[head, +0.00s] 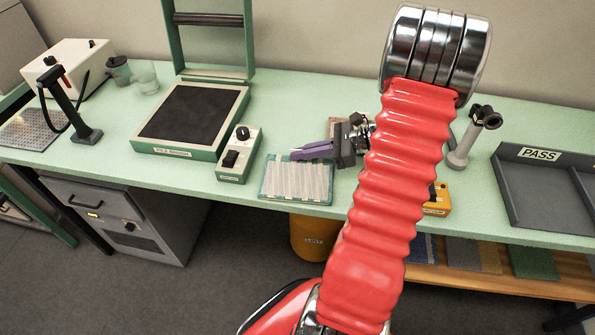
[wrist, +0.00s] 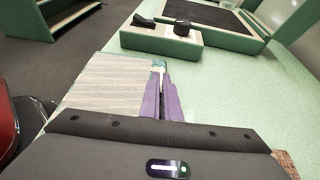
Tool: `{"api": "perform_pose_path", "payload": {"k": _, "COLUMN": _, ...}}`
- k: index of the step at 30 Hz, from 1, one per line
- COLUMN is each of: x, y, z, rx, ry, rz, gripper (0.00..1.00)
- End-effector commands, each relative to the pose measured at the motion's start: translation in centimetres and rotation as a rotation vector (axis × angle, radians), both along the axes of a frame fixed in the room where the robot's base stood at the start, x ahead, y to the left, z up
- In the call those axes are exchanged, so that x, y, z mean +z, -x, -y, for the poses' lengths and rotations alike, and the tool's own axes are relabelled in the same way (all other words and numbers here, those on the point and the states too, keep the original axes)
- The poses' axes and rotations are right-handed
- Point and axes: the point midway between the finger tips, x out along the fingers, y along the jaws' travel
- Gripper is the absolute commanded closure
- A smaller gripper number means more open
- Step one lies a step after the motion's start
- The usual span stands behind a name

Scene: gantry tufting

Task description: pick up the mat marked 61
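A mat (head: 297,181) with pale, wavy cream-grey stripes and a teal border lies flat on the green bench, near its front edge. It fills the left middle of the wrist view (wrist: 118,86). I cannot read a number on it. My gripper (head: 294,152) has two purple fingers and is at the mat's far edge, pointing left. In the wrist view its fingertips (wrist: 160,73) are at the mat's right edge, with a narrow gap between them. A pale strip and a bit of teal show in that gap. I cannot tell whether the fingers touch the mat.
A control box (head: 239,154) stands left of the mat, beside a dark-topped press plate (head: 192,118). A grey PASS tray (head: 540,155), a small grey stand (head: 461,150) and an orange box (head: 438,200) are to the right.

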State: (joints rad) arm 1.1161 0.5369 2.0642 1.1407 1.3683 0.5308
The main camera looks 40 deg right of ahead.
Motion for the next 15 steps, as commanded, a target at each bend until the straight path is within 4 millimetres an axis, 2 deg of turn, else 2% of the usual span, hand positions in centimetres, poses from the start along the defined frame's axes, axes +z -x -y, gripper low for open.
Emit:
{"api": "perform_pose_path", "payload": {"k": 8, "x": 1.1, "y": 0.0, "z": 0.0, "rx": 0.000, "ry": 0.003, "rz": 0.001, "gripper": 1.00}}
{"api": "perform_pose_path", "payload": {"k": 15, "x": 4.3, "y": 0.0, "z": 0.1, "rx": 0.000, "ry": 0.004, "rz": 0.002, "gripper": 1.00}}
